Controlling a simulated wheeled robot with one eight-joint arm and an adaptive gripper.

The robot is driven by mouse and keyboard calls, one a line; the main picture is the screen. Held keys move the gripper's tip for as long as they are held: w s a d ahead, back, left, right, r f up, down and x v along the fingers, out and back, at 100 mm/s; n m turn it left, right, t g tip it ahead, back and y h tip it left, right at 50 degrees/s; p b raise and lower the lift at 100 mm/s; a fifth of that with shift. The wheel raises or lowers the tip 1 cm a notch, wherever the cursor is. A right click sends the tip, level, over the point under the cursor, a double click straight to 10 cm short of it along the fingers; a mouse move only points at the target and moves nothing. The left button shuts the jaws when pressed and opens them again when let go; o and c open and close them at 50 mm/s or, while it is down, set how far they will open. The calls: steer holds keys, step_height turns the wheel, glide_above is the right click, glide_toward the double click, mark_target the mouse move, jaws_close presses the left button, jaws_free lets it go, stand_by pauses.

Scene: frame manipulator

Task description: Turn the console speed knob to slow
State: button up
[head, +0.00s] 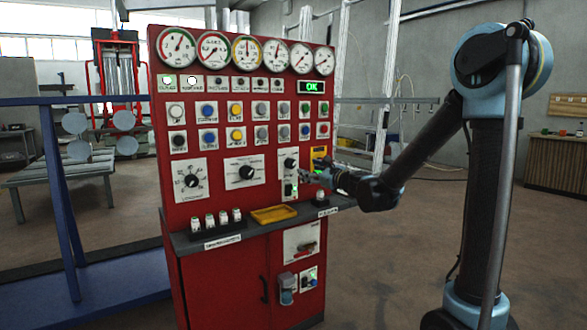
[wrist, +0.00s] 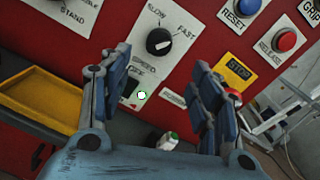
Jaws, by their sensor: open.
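The speed knob (wrist: 158,41) is a round black knob on a white plate of the red console. In the wrist view, SLOW is printed to its upper left, FAST to its right and SPEED below it. A pale mark shows on the knob's right side, toward FAST. The knob also shows in the head view (head: 290,163). My gripper (wrist: 160,66) is open and empty. Its two blue-grey fingers spread to the left and right below the knob, apart from it. In the head view my gripper (head: 312,177) is close to the panel, just right of and below the knob.
A lit green spot (wrist: 142,95) and the OFF label lie below the knob, between the fingers. A yellow STOP plate (wrist: 236,71) and a red button are at the right finger. The console shelf holds a yellow tray (head: 273,214). RESET (wrist: 240,8) and RELEASE buttons are above right.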

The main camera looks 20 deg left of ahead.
mark_target(294, 165)
steer(key=x, duration=1.1)
steer(key=shift+w+a, duration=0.2)
steer(key=shift+a, duration=0.05)
steer(key=shift+c, duration=0.2)
steer(key=c, duration=1)
